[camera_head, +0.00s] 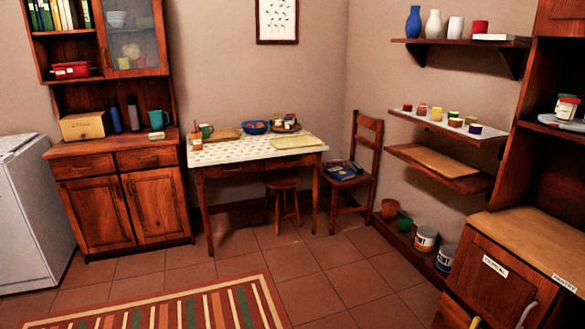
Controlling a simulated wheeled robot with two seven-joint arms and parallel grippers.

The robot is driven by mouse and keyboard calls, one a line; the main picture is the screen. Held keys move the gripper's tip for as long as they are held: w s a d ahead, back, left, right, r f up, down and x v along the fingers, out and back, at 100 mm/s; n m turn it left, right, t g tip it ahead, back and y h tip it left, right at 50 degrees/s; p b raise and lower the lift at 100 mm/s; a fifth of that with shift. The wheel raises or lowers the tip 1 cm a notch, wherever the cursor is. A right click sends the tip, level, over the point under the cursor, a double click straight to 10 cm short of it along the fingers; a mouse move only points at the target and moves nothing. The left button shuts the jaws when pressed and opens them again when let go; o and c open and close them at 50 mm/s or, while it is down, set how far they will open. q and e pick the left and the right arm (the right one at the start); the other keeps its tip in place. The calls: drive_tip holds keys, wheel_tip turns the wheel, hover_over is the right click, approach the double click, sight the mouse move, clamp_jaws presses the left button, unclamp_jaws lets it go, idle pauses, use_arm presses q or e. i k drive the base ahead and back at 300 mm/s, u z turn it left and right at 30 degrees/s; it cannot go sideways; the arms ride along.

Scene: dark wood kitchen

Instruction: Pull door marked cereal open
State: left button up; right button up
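The wooden cabinet door (482,290) with a white label (495,267) that seems to read cereal is at the lower right, in the low cabinet under a light wood countertop (530,238). The door looks shut. A pale curved handle (527,314) shows near its right side, and the lower part of the door is cut off by the frame edge.
A second label (564,282) marks the panel to the right. Paint cans (425,239) stand on a low shelf left of the cabinet. A striped rug (170,306) lies on the tiled floor (345,285), which is clear before the cabinet. A chair (350,185) stands farther back.

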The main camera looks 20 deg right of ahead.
sight(505, 290)
drive_tip(key=z, duration=0.9)
drive_tip(key=i, duration=1.7)
drive_tip(key=z, duration=0.95)
